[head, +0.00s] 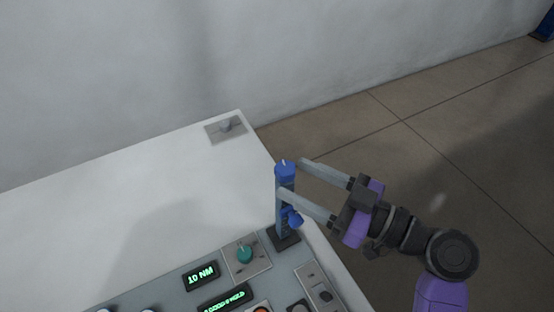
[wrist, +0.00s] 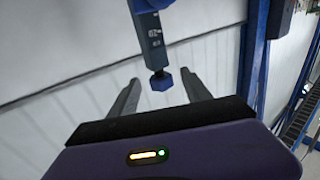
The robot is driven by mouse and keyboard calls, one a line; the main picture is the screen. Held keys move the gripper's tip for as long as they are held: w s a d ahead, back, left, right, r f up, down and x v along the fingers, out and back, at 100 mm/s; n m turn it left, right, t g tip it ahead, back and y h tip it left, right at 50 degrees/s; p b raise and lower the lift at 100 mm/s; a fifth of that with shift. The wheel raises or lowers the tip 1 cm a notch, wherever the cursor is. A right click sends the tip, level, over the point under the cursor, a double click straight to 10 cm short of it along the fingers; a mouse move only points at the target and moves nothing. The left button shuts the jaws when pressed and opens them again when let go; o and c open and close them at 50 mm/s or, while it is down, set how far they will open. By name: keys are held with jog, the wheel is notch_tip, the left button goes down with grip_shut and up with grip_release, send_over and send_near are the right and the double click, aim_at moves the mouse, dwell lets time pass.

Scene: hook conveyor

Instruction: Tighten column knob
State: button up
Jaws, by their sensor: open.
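A blue column (head: 286,186) stands upright on a dark base at the right edge of the control panel. It has a blue cap on top and a blue side knob (head: 294,216) lower down, facing my arm. My gripper (head: 292,177) is open at the column's upper part, its fingers apart and pointing left. One finger crosses in front of the column; contact cannot be told. In the wrist view, a faceted blue knob (wrist: 161,81) shows at the end of the marked column (wrist: 151,35), between the two spread fingers in the picture. Nothing is gripped.
The control panel (head: 185,289) has a teal knob (head: 245,254), lit green displays (head: 201,275) and switches near the column's base. The white table (head: 120,200) is mostly bare, with a small grey plate (head: 225,129) at its far corner. Floor lies to the right.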

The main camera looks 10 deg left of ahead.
aim_at(278, 170)
jog(key=p+x, duration=0.1)
jog(key=x, duration=0.4)
jog(key=shift+a+r+p, duration=0.1)
jog(key=shift+p, duration=0.2)
jog(key=shift+w+a, duration=0.3)
jog(key=shift+a, duration=0.25)
grip_shut()
